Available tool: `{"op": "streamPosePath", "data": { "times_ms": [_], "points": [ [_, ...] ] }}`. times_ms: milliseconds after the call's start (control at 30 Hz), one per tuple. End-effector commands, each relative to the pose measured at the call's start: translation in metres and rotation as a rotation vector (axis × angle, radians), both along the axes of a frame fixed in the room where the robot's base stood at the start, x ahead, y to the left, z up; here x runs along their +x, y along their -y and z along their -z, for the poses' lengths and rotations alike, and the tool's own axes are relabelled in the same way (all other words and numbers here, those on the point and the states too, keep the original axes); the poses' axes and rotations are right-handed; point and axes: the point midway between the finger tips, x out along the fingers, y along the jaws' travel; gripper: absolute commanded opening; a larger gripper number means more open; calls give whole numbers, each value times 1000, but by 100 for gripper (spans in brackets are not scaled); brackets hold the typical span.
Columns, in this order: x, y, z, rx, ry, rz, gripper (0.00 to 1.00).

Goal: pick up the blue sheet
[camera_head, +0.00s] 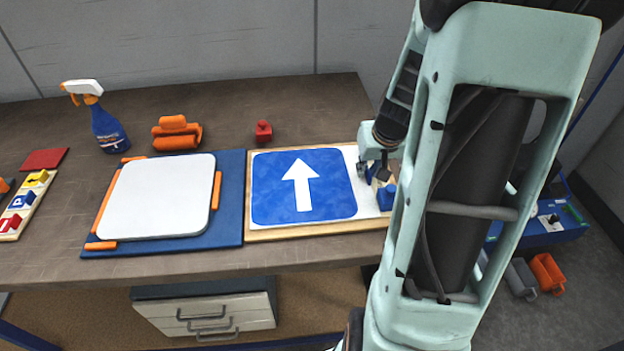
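The blue sheet (272,196) is square with rounded corners and carries a white upward arrow. It lies flat on a white-topped wooden board (300,233) in the middle of the table. My gripper (376,176) is at the board's right end, just right of the sheet, and partly hidden by my arm. A small blue knob-like piece (387,197) is beside the fingers. Whether the gripper touches or holds it cannot be told.
Left of the board, a white plate (160,196) with orange edge pieces lies on a blue base (231,210). Behind stand a spray bottle (108,130), an orange roller-like object (176,134) and a small red piece (263,131).

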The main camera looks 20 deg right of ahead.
Motion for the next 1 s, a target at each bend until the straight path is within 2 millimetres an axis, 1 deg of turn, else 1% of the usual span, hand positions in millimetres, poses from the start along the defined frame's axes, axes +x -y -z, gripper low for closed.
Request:
{"op": "streamPosePath", "data": {
  "times_ms": [100,233,600,733,867,1000],
  "points": [
    [0,0,0,0,0,0,14],
    [0,0,0,0,0,0,0],
    [0,0,-1,0,1,0,0],
    [1,0,-4,0,1,0,0],
    [5,1,-13,-1,2,-1,0],
    [12,2,-29,0,1,-3,0]
  ]
}}
